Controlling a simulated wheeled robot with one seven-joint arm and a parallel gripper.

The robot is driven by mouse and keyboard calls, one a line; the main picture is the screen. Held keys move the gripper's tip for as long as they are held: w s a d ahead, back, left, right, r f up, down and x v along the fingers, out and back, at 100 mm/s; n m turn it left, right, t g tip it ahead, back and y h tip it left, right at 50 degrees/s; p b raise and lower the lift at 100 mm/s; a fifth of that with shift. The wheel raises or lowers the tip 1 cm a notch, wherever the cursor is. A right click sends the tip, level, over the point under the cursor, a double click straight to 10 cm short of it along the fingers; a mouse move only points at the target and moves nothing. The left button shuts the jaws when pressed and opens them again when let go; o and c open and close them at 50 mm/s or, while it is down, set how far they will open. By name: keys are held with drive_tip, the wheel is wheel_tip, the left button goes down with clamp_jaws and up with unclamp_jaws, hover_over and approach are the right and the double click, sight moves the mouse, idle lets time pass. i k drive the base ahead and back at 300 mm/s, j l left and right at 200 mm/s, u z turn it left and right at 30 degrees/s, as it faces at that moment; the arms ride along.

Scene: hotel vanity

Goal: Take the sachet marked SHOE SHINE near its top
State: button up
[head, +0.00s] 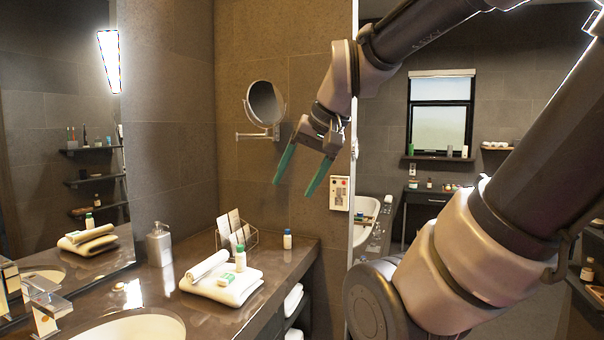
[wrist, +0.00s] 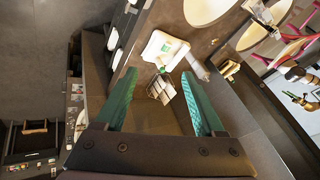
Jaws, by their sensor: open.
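A small clear rack (head: 250,239) with several pale upright sachets (head: 235,226) stands at the back of the vanity counter. No SHOE SHINE lettering is readable, so I cannot tell which sachet bears it. My gripper (head: 292,189), with green fingers, is open and empty, above and to the right of the rack in the head view. In the wrist view the sachets (wrist: 161,88) show between the fingers of my gripper (wrist: 158,74), some way beyond it.
A folded towel (head: 240,289) with a rolled cloth and a green-capped bottle (head: 240,260) lies in front of the rack. A soap dispenser (head: 159,244) stands left. A round mirror (head: 265,103) juts from the wall.

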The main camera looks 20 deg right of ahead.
sight(235, 225)
drive_tip(key=i+l, duration=0.25)
drive_tip(key=l, duration=0.2)
drive_tip(key=i+l, duration=0.2)
drive_tip(key=l, duration=0.2)
drive_tip(key=i+l, duration=0.25)
drive_tip(key=l, duration=0.2)
drive_tip(key=i+l, duration=0.2)
drive_tip(key=l, duration=0.2)
drive_tip(key=i+l, duration=0.25)
drive_tip(key=l, duration=0.2)
drive_tip(key=i+l+u, duration=0.15)
drive_tip(key=u, duration=0.25)
drive_tip(key=l+u, duration=0.45)
drive_tip(key=i+l+u, duration=0.1)
drive_tip(key=l+u, duration=0.3)
drive_tip(key=i+j+u, duration=0.25)
drive_tip(key=i, duration=0.25)
drive_tip(key=k+l, duration=0.05)
drive_tip(key=l, duration=0.05)
